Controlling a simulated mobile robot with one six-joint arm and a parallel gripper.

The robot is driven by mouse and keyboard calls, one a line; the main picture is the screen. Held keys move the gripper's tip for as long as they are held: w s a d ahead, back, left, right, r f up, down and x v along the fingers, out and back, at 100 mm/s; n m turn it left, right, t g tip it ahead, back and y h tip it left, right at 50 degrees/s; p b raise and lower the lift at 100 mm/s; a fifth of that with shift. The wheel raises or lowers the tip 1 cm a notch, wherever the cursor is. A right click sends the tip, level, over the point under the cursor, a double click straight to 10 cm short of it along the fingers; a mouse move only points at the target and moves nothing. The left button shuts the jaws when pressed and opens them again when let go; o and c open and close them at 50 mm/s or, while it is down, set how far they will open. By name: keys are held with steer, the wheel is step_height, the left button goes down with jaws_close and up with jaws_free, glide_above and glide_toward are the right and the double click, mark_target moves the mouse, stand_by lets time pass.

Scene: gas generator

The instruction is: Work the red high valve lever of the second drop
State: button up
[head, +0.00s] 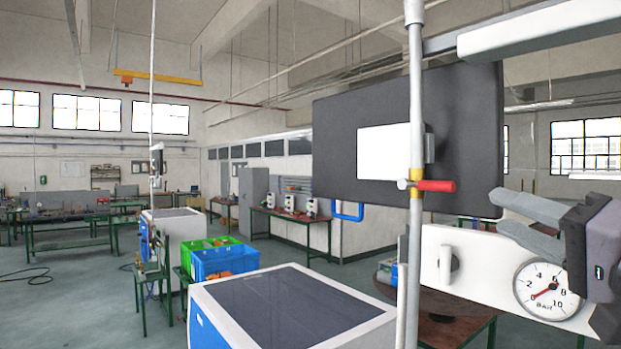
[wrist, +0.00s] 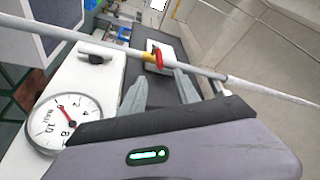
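The red valve lever (head: 437,185) sticks out to the right from a yellow fitting (head: 416,174) on a grey vertical pipe (head: 414,100). My gripper (head: 497,211) is to the right of the lever and a little lower in the head view. Its grey fingers are apart, empty and pointing left towards the lever. In the wrist view the red lever (wrist: 159,60) shows end-on beyond the gap between my fingertips (wrist: 160,75). A visible gap separates the lever's tip from my fingers in the head view.
A round pressure gauge (head: 548,290) sits on a white panel (head: 490,262) below my gripper. A large dark panel (head: 470,120) is behind the pipe. A white cabinet with a dark top (head: 300,305) and blue crate (head: 225,262) stand lower left.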

mark_target(444, 190)
steer(key=p+x, duration=0.4)
steer(key=x, duration=1.1)
steer(key=shift+w+f, duration=0.15)
steer(key=shift+w, duration=0.05)
steer(key=shift+s, duration=0.1)
steer(key=shift+c, duration=0.2)
jaws_close()
